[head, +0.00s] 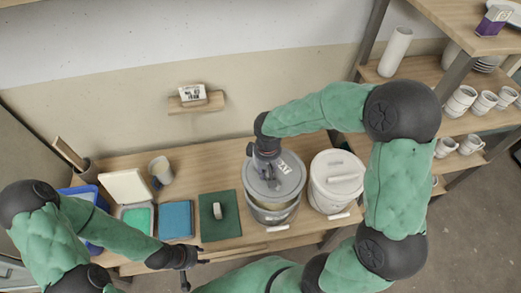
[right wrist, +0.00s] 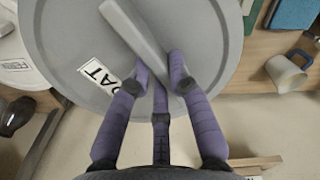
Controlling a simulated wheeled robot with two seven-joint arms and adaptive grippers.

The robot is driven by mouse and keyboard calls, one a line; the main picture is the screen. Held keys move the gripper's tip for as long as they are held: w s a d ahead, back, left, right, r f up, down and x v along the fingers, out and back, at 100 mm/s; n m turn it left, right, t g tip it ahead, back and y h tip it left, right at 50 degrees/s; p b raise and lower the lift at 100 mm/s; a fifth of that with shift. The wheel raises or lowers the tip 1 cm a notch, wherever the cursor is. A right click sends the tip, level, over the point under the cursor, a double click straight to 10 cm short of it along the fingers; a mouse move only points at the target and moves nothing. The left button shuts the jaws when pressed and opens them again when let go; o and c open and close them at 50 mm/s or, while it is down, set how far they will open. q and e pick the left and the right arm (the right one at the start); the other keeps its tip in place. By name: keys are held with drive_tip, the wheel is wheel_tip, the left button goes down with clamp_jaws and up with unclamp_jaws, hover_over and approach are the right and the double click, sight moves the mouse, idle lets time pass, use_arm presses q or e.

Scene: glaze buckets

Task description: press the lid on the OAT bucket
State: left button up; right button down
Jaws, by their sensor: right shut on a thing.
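The grey lid (head: 285,183) with a label reading OAT (right wrist: 100,75) is over the grey bucket (head: 272,214). A pale strip shows between the lid's front edge and the bucket's rim, so the lid looks raised or offset towards the back. My right gripper (head: 266,165) is shut on the lid's bar handle (right wrist: 137,35), its purple fingers on both sides of the bar in the right wrist view (right wrist: 160,85). My left gripper (head: 187,265) is at the table's front edge, away from the bucket; its finger opening is unclear.
A pale lidded bucket (head: 336,182) stands close on the right. A dark green board (head: 220,216) with a small pale object, a blue item (head: 176,220) and a mug (head: 160,171) lie left. A shelf with several cups (head: 461,100) stands right.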

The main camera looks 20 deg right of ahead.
drive_tip(key=shift+s+f+b, duration=0.2)
drive_tip(key=shift+f+b, duration=0.3)
wheel_tip(320, 180, down, 2)
drive_tip(key=shift+w+b, duration=0.15)
drive_tip(key=shift+b, duration=0.6)
drive_tip(key=shift+f+b, duration=1.3)
drive_tip(key=shift+f, duration=0.3)
drive_tip(key=shift+f+b, duration=0.75)
drive_tip(key=shift+f, duration=0.1)
idle(0.4)
drive_tip(key=c, duration=1.1)
unclamp_jaws()
drive_tip(key=shift+o, duration=0.4)
